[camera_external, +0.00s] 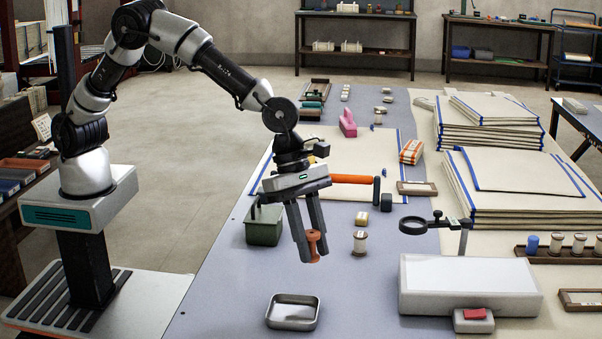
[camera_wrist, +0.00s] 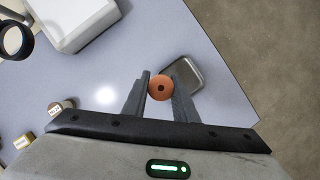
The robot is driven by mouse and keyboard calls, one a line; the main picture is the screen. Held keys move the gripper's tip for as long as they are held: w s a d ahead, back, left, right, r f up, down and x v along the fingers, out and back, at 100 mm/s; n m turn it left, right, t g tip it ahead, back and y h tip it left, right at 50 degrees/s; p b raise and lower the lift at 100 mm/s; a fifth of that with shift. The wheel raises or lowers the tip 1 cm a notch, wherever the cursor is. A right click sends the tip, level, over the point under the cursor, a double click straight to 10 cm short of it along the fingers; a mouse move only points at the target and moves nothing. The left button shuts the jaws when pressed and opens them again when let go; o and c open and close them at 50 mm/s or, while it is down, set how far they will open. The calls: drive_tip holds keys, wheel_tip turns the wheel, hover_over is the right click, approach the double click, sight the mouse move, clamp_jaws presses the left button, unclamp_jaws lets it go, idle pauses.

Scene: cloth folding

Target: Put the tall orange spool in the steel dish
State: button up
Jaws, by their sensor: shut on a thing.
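My gripper (camera_external: 309,247) is shut on the tall orange spool (camera_external: 317,245) and holds it upright above the table. In the wrist view the spool (camera_wrist: 161,87) shows end-on between the two fingers of my gripper (camera_wrist: 160,88). The steel dish (camera_external: 293,311) is a shallow, empty, rounded rectangle near the front of the table, below and slightly left of the spool in the external view. In the wrist view the dish (camera_wrist: 183,72) lies beyond the fingers, partly hidden by the spool and the right finger.
A green bin (camera_external: 264,227) stands left of my gripper. A large white box (camera_external: 468,285) and a magnifier (camera_external: 413,225) stand right of the dish. The grey table (camera_external: 228,290) is clear around the dish.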

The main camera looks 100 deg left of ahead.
drive_tip(key=s+d+m, duration=0.1)
drive_tip(key=s+d, duration=0.2)
drive_tip(key=d, duration=0.2)
drive_tip(key=b, duration=0.2)
hover_over(298, 319)
drive_tip(key=s+a, duration=0.1)
wheel_tip(298, 319, down, 5)
drive_tip(key=shift+a, duration=0.1)
drive_tip(key=shift+f+b, duration=0.75)
drive_tip(key=shift+f, duration=1.75)
drive_tip(key=shift+f, duration=0.15)
drive_tip(key=o, duration=0.7)
drive_tip(key=shift+o, duration=0.2)
drive_tip(key=shift+r, duration=0.45)
drive_tip(key=p+v, duration=0.3)
drive_tip(key=v, duration=0.8)
drive_tip(key=shift+a+r, duration=0.15)
drive_tip(key=shift+a, duration=0.1)
